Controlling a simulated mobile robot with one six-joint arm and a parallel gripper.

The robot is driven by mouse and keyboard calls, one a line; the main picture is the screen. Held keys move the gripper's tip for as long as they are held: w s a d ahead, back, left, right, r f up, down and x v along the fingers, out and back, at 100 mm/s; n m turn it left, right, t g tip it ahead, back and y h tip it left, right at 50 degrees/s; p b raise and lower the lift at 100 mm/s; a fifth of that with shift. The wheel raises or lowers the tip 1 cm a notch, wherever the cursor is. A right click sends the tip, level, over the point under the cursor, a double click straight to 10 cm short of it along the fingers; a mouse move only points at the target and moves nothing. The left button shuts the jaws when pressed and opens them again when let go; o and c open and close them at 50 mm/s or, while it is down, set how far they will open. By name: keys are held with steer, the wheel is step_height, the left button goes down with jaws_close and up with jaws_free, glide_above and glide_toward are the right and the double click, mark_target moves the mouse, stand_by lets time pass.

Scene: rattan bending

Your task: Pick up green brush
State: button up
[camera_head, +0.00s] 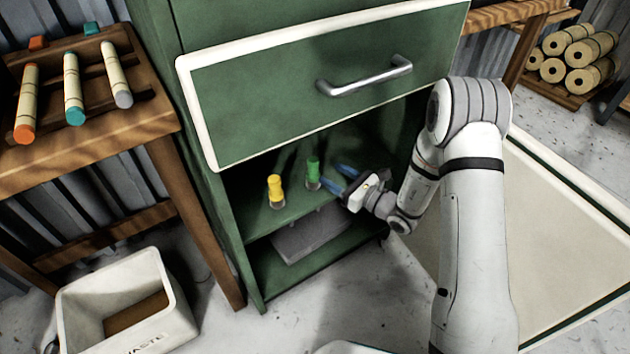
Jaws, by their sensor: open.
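The green brush (313,171) stands upright on the upper shelf inside the green cabinet, below the drawer. A yellow brush (275,188) stands upright to its left on the same shelf. My gripper (338,178) reaches in from the right with its blue fingertips pointing at the green brush. The fingers are apart and hold nothing. The fingertips are close to the green brush's right side; I cannot tell whether they touch it or lie partly around it.
A drawer (330,75) with a metal handle juts out above the shelf (255,222). A grey slab (312,232) lies on the lower shelf. A wooden bench (95,140) with colored-tipped sticks and a white waste bin (125,300) stand at the left. A pale mat (540,240) covers the floor right.

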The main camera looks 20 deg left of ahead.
mark_target(317, 171)
steer(key=x, duration=0.2)
steer(key=shift+w+a+f+b, duration=0.15)
steer(key=shift+a+f+b, duration=0.1)
steer(key=shift+a+b, duration=0.1)
steer(key=x, duration=0.1)
steer(key=b+x, duration=0.2)
steer(key=x, duration=0.1)
steer(key=shift+s+a+f, duration=0.2)
steer(key=shift+s+f, duration=0.05)
steer(key=shift+f, duration=0.1)
steer(key=shift+w+a+r, duration=0.15)
steer(key=shift+w+a, duration=0.05)
steer(key=shift+a, duration=0.25)
steer(key=shift+c, duration=0.3)
steer(key=c, duration=1)
step_height(317, 171, up, 10)
steer(key=p, duration=0.4)
